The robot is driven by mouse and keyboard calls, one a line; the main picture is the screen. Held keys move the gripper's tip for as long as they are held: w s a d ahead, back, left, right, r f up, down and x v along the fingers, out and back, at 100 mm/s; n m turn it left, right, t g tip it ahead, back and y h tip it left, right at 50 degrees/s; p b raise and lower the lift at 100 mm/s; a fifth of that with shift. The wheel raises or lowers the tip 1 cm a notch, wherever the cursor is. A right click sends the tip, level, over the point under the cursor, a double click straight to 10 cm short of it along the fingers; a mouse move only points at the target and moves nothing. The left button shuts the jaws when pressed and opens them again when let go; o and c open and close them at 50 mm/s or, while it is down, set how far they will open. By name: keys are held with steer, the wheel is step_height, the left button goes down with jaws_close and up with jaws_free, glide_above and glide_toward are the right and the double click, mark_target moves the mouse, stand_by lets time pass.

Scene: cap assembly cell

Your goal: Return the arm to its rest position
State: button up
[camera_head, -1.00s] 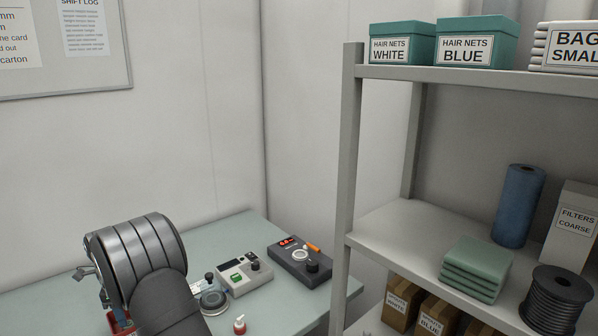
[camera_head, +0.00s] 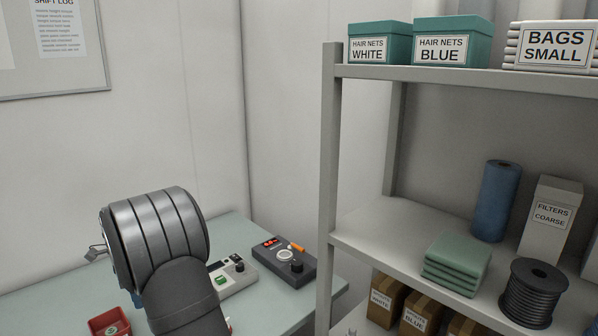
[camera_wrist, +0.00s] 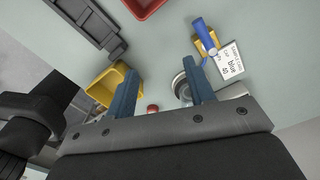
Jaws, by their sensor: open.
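My gripper (camera_wrist: 161,82) shows in the wrist view with its two blue fingers spread apart and nothing between them. It hangs above the pale green bench (camera_wrist: 165,50), apart from everything on it. In the head view my arm's wrist covers most of the gripper; only a small grey part shows at its left. A yellow bin (camera_wrist: 101,88) lies beyond the left finger in the wrist view. A round metal dish (camera_wrist: 180,88) is partly hidden behind the right finger. A small red-topped item (camera_wrist: 152,108) shows between the fingers.
A red tray (camera_head: 109,321) sits left of my arm. Two control boxes, pale (camera_head: 234,276) and dark (camera_head: 285,261), stand right of it. A loaded shelf rack (camera_head: 329,180) rises at right. A printed card (camera_wrist: 234,68) lies near a blue-and-yellow item (camera_wrist: 205,38).

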steer(key=s+a+f+n, duration=0.1)
steer(key=s, duration=0.4)
steer(key=s+a+f+n, duration=0.1)
steer(key=s+f, duration=0.1)
steer(key=s, duration=0.3)
steer(key=s+a+f+n, duration=0.1)
steer(key=s+f+n, duration=0.1)
steer(key=s, duration=0.3)
steer(key=shift+s+a+f, duration=0.15)
steer(key=shift+a+f, duration=0.05)
steer(key=shift+f, duration=1.3)
